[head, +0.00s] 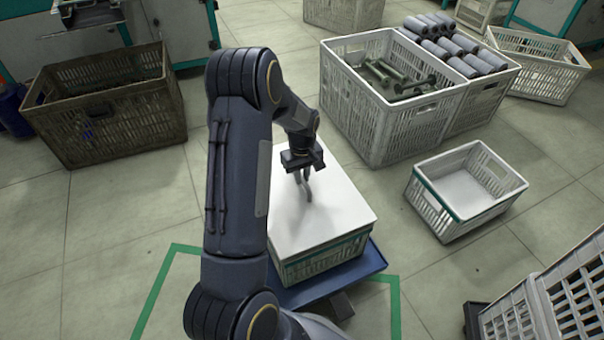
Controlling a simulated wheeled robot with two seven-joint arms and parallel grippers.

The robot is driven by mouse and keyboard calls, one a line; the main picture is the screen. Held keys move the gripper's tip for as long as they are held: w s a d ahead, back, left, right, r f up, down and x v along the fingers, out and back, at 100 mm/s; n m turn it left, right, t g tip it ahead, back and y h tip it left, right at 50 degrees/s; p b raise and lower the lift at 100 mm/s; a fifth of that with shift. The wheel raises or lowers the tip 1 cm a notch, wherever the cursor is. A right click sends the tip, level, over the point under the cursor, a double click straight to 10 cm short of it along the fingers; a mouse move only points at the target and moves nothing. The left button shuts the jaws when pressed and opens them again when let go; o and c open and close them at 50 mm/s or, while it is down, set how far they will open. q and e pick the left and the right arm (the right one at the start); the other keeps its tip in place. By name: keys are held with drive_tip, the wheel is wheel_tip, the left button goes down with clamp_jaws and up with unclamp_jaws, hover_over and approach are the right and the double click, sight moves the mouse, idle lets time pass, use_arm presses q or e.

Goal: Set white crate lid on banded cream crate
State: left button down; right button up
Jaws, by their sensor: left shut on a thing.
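The white crate lid (335,215) lies flat over the top of a cream crate with a teal band (325,262), which stands on a blue platform. The lid covers the crate's opening, and its near and right edges look lined up with the crate walls. I cannot tell whether it is fully seated. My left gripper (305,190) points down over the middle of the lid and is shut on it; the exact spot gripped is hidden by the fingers. My left arm hides the lid's left side. My right gripper is not in view.
A small open crate with a green band (436,196) stands empty on the right floor. Large crates (368,125) with metal parts and grey rolls are behind it. A brown crate (120,140) stands at left. The blue platform (366,266) sits within green floor lines.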

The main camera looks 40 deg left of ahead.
use_arm(q)
drive_tip(key=shift+f+b, duration=0.55)
drive_tip(key=shift+f, duration=0.5)
drive_tip(key=c, duration=1.3)
unclamp_jaws()
drive_tip(key=shift+c, duration=0.2)
